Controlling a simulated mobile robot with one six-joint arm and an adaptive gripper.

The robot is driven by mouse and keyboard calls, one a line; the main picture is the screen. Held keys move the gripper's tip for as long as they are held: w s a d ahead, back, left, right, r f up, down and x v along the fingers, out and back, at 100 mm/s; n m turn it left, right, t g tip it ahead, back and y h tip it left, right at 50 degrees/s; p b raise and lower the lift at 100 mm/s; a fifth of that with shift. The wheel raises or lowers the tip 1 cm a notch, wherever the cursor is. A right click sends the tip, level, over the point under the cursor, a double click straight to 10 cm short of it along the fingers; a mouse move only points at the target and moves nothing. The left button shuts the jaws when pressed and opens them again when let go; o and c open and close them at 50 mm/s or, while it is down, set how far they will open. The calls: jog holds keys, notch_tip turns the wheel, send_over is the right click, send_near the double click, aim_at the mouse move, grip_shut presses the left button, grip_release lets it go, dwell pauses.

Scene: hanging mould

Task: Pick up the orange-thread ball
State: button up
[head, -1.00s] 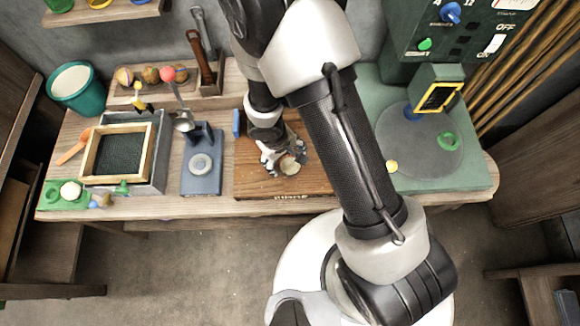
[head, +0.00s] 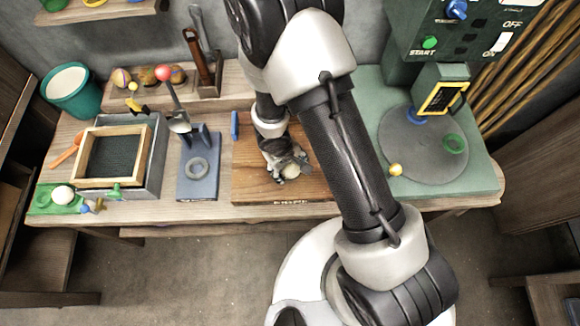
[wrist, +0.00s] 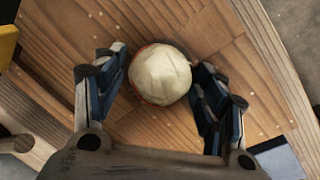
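A cream ball (wrist: 160,75) sits on or just above the brown wooden board (wrist: 225,95). A thin orange edge shows along its left side in the wrist view. My gripper (wrist: 158,68) is open, with one finger on each side of the ball. The right finger is very close to the ball, and a small gap shows at the left finger. In the head view my gripper (head: 283,160) is over the board and hides part of the ball (head: 290,172).
Several other balls (head: 149,75) lie in a wooden rack at the back left. A white ball (head: 63,193) rests on a green holder at the left. A blue-grey stand (head: 199,188) is left of the board. A green machine with a grey disc (head: 405,150) stands at the right.

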jog(key=c, duration=0.9)
jog(key=shift+o, duration=0.2)
jog(key=shift+r, duration=0.15)
